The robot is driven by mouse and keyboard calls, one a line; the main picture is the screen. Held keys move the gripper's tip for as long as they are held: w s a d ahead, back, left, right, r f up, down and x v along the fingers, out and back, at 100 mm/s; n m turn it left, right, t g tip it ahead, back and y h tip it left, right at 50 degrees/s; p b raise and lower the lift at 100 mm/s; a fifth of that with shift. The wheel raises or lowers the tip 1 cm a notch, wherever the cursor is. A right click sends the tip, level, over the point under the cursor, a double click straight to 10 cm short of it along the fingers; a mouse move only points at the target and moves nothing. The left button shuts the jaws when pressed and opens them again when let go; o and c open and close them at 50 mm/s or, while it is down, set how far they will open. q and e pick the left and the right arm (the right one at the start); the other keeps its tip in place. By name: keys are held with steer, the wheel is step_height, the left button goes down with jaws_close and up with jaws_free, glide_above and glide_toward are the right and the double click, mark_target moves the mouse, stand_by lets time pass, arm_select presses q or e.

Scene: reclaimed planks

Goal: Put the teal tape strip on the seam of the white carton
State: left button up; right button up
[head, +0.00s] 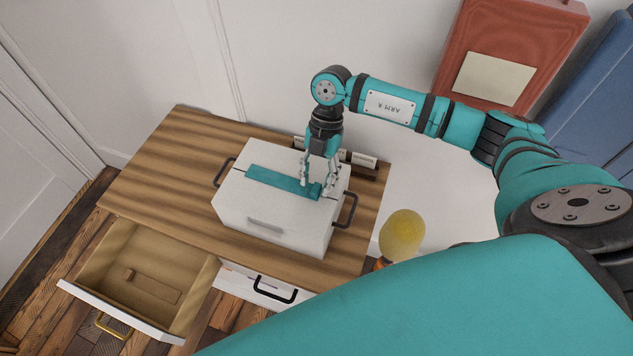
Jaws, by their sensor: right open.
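The white carton (275,228) stands on the wooden top of a cabinet, with a dark handle at each end. The teal tape strip (272,180) lies lengthwise along the middle of the carton's top, where a short dark piece of the seam shows at its left end. My right gripper (315,190) points down over the strip's right end, fingers open. The fingertips are close around that end; I cannot tell whether they touch it. My left gripper is not in view.
The cabinet top (160,185) is clear left of the carton. A drawer (150,275) stands open at front left with a brown block inside. A dark rack with pale rolls (362,159) sits behind the carton. A yellow bulb-shaped object (402,234) is at the right. Red (510,50) and blue cases stand back right.

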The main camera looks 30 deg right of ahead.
steer(key=b+v, duration=0.2)
steer(key=v, duration=0.8)
steer(key=shift+w+r, duration=0.15)
steer(key=shift+r, duration=0.1)
steer(key=shift+d, duration=0.1)
